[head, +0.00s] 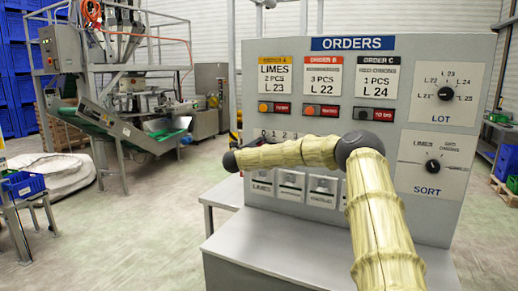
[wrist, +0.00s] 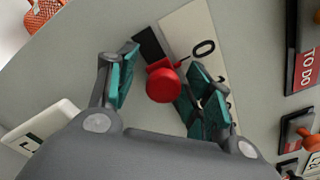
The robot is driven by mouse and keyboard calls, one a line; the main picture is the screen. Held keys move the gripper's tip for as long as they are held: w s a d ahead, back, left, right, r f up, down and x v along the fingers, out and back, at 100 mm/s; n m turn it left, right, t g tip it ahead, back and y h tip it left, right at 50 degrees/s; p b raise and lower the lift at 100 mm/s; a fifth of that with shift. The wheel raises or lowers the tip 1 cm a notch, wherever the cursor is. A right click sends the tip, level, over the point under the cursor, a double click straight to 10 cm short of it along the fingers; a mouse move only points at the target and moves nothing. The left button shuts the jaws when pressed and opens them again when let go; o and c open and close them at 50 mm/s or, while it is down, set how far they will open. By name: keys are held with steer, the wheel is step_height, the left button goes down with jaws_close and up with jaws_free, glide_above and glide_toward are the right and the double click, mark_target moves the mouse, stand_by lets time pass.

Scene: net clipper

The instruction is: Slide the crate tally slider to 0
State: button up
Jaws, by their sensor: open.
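The red slider knob (wrist: 163,84) shows in the wrist view between the teal fingers of my gripper (wrist: 158,88). The fingers are open, one on each side of the knob; I cannot tell whether either touches it. A dark slot (wrist: 149,44) shows beyond the knob, beside a pale scale plate (wrist: 192,32). A printed 0 is on the plate near the knob, and another digit is partly hidden by the right finger. In the head view the number row (head: 278,134) starts with 0 at its left, and my arm hides the slider.
The grey orders panel (head: 410,60) carries three order cards with TO DO buttons and, at right, a LOT dial (head: 445,94) and a SORT dial (head: 432,166). Pictured tiles (head: 322,186) sit below my arm.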

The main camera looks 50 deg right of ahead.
steer(key=shift+a, duration=0.15)
steer(key=v, duration=1.1)
steer(key=shift+s+a, duration=0.15)
steer(key=shift+a, duration=0.15)
steer(key=shift+f, duration=0.1)
